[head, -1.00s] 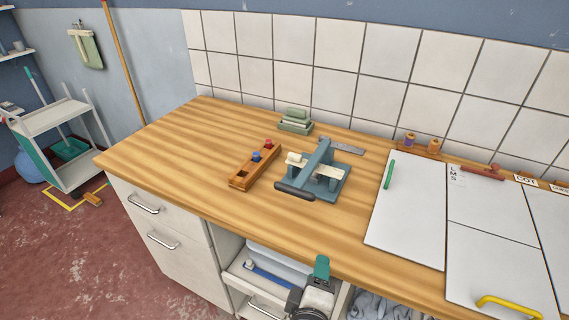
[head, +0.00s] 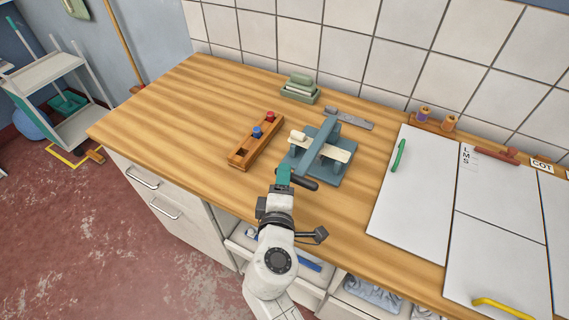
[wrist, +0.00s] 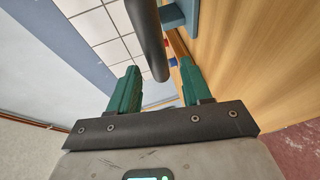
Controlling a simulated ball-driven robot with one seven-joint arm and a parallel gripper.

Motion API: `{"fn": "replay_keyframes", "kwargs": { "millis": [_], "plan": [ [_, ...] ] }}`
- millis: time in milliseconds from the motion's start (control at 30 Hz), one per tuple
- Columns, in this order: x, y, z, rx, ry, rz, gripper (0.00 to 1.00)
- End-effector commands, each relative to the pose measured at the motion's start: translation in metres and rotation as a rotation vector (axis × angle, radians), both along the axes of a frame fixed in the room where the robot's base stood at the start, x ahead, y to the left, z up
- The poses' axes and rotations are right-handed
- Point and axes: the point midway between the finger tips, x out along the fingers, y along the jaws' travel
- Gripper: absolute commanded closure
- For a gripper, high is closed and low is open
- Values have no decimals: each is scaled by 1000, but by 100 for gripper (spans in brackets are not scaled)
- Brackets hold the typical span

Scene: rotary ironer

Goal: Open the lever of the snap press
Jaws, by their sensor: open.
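In the wrist view, my green fingers (wrist: 160,82) are apart. The dark grip (wrist: 148,35) comes down from the top, its end showing in the gap between them. I cannot tell whether it touches a finger.
An orange-brown block with red and blue knobs (head: 243,156) lies left of the press. White boards (head: 415,205) lie to the right. The worktop's left part is clear.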

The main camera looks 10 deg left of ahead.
Motion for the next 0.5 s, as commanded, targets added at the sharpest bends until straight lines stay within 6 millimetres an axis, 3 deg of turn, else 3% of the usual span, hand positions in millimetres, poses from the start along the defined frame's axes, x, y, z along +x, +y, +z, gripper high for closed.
{"fn": "replay_keyframes", "kwargs": {
  "millis": [200,500],
  "plan": [
    [34,2,-6,0,-1,-2,52],
    [50,3,-10,0,0,0,52]
  ]
}}
